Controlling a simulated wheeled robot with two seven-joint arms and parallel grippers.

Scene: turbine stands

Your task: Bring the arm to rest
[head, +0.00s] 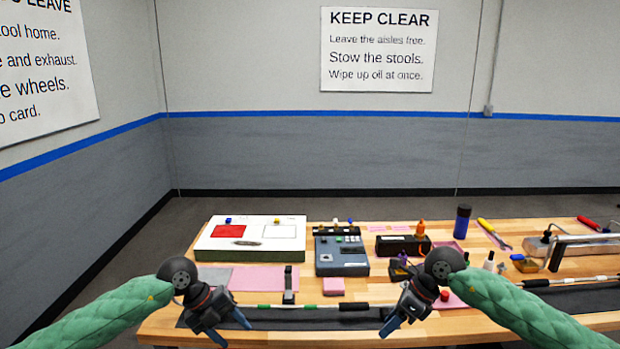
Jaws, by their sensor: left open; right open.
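My two arms in green sleeves reach in from the lower left and lower right. My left gripper (234,331) is open and empty above the front left of the wooden table (163,322), over a dark strip. My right gripper (396,324) is open above the front middle of the table. Nothing shows between its fingers. Whether either gripper touches the table cannot be told.
A white box (222,241) with a red patch and a grey device (341,258) stand at the back left and middle. A dark blue bottle (462,222) stands at the back. A thin rod (310,306) lies along the front. Metal rails (585,239) are at the right.

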